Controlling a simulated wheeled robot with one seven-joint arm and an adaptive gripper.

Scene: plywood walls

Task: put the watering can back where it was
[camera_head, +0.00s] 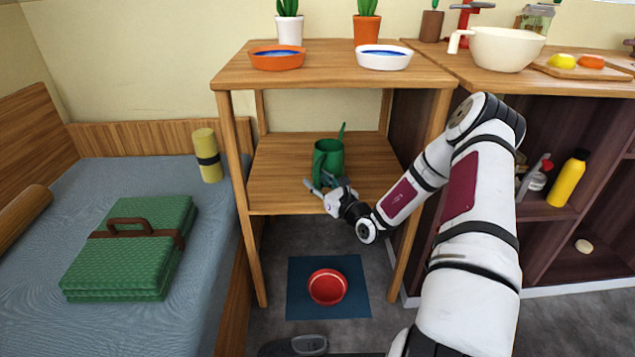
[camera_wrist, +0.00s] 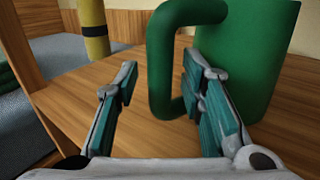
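A green watering can (camera_head: 329,158) stands upright on the middle shelf (camera_head: 276,185) of the wooden stand, its spout pointing up to the right and its handle toward the front left. In the wrist view the can's body (camera_wrist: 258,60) and its looped handle (camera_wrist: 160,70) are large and close. My gripper (camera_head: 325,187) is at the front of the shelf, just before the can. In the wrist view its fingers (camera_wrist: 158,100) are spread wide. The handle is close to the right finger; I cannot tell whether they touch. Nothing is held between the fingers.
The stand's top (camera_head: 320,75) holds an orange dish (camera_head: 277,62), a white dish (camera_head: 384,62) and two potted plants. Below, a red bowl (camera_head: 327,287) sits on a blue mat (camera_head: 300,310). A bed with a green case (camera_head: 133,260) is left. The shelf's left part is clear.

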